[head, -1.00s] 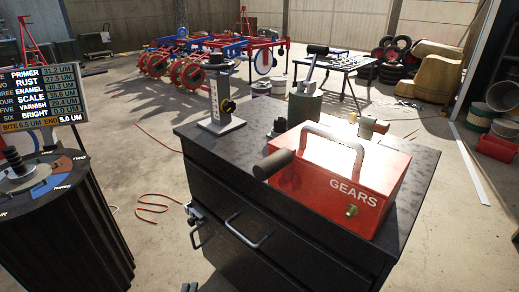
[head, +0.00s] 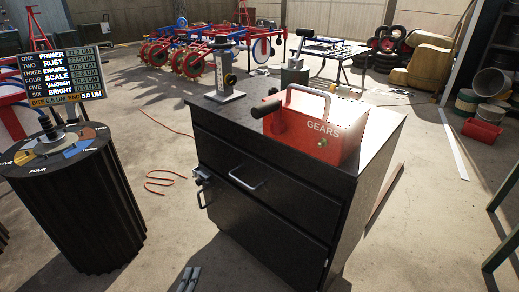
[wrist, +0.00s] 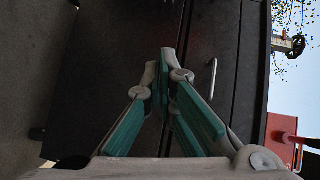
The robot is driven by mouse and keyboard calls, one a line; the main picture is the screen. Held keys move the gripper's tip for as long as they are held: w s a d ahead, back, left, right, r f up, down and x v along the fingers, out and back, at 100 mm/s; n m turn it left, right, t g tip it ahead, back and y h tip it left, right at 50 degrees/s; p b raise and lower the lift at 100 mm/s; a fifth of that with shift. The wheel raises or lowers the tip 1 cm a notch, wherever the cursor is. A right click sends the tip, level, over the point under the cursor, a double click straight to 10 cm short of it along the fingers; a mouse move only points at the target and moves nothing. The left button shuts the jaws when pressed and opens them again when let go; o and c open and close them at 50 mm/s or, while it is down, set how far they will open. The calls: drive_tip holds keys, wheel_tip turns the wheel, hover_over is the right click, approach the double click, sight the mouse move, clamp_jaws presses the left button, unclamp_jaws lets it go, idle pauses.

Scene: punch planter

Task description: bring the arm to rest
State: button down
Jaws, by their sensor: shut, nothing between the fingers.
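My gripper (head: 188,274) shows at the bottom edge of the head view, in front of and below the black cabinet (head: 262,215). In the wrist view my gripper (wrist: 168,62) has its teal-padded fingers together at the tips, with nothing between them. The dark drawer fronts (wrist: 225,45) of the cabinet fill the background there, with a drawer handle (wrist: 212,78) right of the fingers. The fingers look apart from the cabinet, but the exact gap is hard to tell. Most of my arm is out of view.
A red GEARS box (head: 330,138) and a grey stand (head: 226,85) sit on the cabinet. A dark ribbed drum (head: 85,215) with a dial top stands at left, below a sign (head: 55,75). A red cable (head: 160,180) lies on the floor. Floor (head: 430,220) at right is mostly clear.

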drive_tip(key=w+d+r+m+g+h, duration=0.3)
drive_tip(key=d+r+m+h, duration=0.2)
drive_tip(key=d+r+m, duration=0.45)
drive_tip(key=w+d+r+m+g+h, duration=0.3)
drive_tip(key=d+r+m+h, duration=0.2)
drive_tip(key=d+r+m, duration=0.5)
drive_tip(key=s+d+r+m+g+y, duration=0.1)
drive_tip(key=s+d+r+m+g, duration=0.45)
drive_tip(key=d+r+m, duration=0.35)
drive_tip(key=s+d+r+m+g+y, duration=0.1)
drive_tip(key=s+d+r+m+g, duration=0.5)
drive_tip(key=d+m, duration=0.4)
drive_tip(key=s+r+m+t+y, duration=0.3)
drive_tip(key=s+m+y, duration=0.5)
drive_tip(key=s+m, duration=1)
wheel_tip(320, 180, up, 29)
drive_tip(key=s+n+t+p, duration=0.1)
drive_tip(key=s+t+p, duration=0.1)
drive_tip(key=p, duration=2.4)
drive_tip(key=shift+s+a+p, duration=0.15)
drive_tip(key=shift+s+p, duration=0.05)
drive_tip(key=shift+p, duration=0.1)
